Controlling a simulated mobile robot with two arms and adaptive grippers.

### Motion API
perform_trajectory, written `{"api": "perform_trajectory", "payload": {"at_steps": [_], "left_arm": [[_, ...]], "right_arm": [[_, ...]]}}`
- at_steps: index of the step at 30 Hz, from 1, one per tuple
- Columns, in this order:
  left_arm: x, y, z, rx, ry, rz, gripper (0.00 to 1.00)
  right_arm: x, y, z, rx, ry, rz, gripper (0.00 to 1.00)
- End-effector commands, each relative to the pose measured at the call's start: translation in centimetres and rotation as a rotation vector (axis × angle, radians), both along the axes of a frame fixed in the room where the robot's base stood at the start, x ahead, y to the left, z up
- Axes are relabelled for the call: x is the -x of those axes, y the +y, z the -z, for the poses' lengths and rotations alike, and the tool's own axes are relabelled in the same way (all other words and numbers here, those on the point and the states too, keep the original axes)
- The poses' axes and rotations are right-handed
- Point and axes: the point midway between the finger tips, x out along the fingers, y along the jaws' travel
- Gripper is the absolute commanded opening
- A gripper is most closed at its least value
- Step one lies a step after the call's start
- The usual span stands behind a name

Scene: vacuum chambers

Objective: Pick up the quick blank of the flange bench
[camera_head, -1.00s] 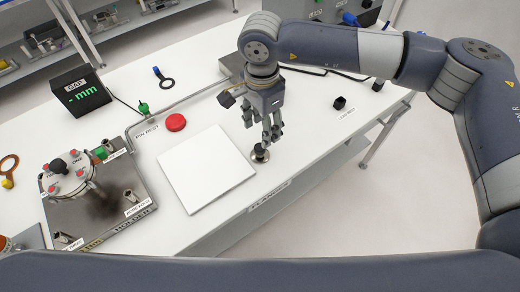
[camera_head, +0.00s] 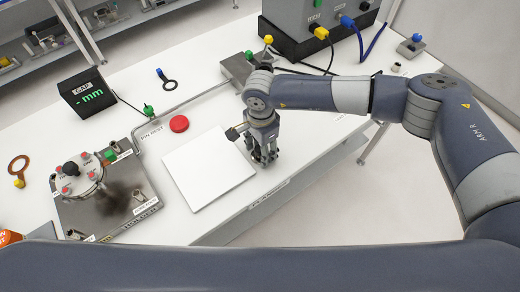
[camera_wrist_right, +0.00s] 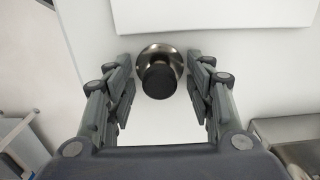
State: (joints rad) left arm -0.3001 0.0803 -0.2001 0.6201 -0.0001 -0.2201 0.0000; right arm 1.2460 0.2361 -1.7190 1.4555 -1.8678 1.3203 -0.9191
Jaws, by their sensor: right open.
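The quick blank (camera_wrist_right: 174,57) is a round shiny metal disc with a black knob, on the white bench top. In the right wrist view it lies between the open fingers of my right gripper (camera_wrist_right: 160,75), with a gap on both sides. In the head view my right gripper (camera_head: 264,160) points down at the bench beside the white square plate and hides most or all of the blank. I cannot tell how high the fingertips are above the bench. My left gripper is not in view.
A white square plate (camera_head: 210,170) lies left of the gripper, with a red disc (camera_head: 179,124) behind it. A metal chamber fixture (camera_head: 85,182) and a gap display (camera_head: 86,92) stand at left. A grey box with cables (camera_head: 320,25) stands at the back. The bench's front edge is close.

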Motion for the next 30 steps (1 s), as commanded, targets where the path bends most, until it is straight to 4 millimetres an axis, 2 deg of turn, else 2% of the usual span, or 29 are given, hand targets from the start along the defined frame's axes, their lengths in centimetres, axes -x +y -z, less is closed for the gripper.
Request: {"api": "perform_trajectory", "payload": {"at_steps": [2, 6, 9, 22, 26, 30], "left_arm": [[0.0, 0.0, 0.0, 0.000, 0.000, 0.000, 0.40], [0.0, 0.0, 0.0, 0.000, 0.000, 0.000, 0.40], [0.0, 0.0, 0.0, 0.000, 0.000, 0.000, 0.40], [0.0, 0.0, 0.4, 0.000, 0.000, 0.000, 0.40], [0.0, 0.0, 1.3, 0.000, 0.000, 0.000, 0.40], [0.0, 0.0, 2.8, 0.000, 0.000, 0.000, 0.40]], "right_arm": [[0.0, 0.0, 0.0, 0.000, 0.000, 0.000, 0.49], [0.0, 0.0, 0.0, 0.000, 0.000, 0.000, 0.18], [0.0, 0.0, 0.0, 0.000, 0.000, 0.001, 0.00], [-0.1, 0.0, -0.4, 0.000, -0.002, 0.001, 0.00], [-0.1, 0.0, -1.4, -0.002, -0.003, 0.001, 0.00], [0.3, -0.2, -3.4, -0.002, -0.002, -0.002, 0.00]]}}
